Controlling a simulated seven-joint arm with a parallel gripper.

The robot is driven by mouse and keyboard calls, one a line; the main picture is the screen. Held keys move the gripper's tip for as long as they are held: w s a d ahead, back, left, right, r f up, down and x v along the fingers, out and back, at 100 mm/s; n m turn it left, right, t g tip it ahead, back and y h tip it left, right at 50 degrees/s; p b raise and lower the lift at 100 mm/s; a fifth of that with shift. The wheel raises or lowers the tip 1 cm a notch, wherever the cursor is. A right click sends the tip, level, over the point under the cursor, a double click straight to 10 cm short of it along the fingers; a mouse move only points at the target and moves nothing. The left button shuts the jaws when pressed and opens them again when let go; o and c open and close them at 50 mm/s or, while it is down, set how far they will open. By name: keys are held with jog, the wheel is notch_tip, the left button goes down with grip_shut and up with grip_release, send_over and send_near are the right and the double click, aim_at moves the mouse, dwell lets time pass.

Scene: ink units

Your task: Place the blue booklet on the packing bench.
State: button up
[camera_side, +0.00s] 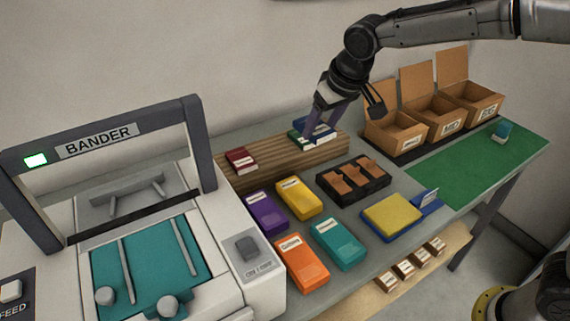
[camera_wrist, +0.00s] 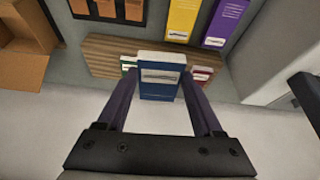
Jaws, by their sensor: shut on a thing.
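My gripper (camera_side: 322,118) is shut on the blue booklet (camera_wrist: 160,76). The booklet stands between the two purple fingers in the wrist view, with its pale label and white top edge showing. In the side view the fingers partly hide it, at the back end of the wooden rack (camera_side: 275,163). I cannot tell whether it is clear of the rack. A grey bench (camera_side: 375,230) with a green mat (camera_side: 470,165) on its right stands in front of my gripper. A small teal and white item (camera_side: 503,131) is on the mat.
A red booklet (camera_side: 241,160) and a green booklet (camera_side: 296,136) are on the rack. Open cardboard boxes (camera_side: 395,132) stand behind the mat. A black tray (camera_side: 353,181), several coloured packs and a yellow pad (camera_side: 392,217) occupy the bench. The bander machine (camera_side: 130,220) is at left. Much of the mat is bare.

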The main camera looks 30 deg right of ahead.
jog(key=shift+s+a+f+n, duration=0.1)
jog(key=shift+s+f+n, duration=0.1)
jog(key=shift+f+n, duration=0.15)
jog(key=s+d+f+m+h, duration=0.1)
jog(key=s+d+f+m, duration=0.15)
jog(key=d, duration=0.85)
jog(key=s+d+f+m, duration=0.1)
jog(key=s+d+f, duration=0.15)
jog(key=d, duration=0.95)
jog(key=s+d+m+g+h, duration=0.15)
jog(key=s+d+m, duration=0.55)
jog(key=s+d, duration=1.1)
jog(key=shift+h, duration=0.35)
jog(key=w+d+f, duration=0.6)
jog(key=d, duration=0.1)
jog(key=w+d+f, duration=0.3)
jog(key=shift+w+d, duration=0.35)
jog(key=shift+d, duration=0.05)
jog(key=shift+w+d+f, duration=0.2)
jog(key=shift+f, duration=0.1)
jog(key=shift+w+d+f, duration=0.1)
jog(key=shift+d+f, duration=0.05)
jog(key=shift+f, duration=1.55)
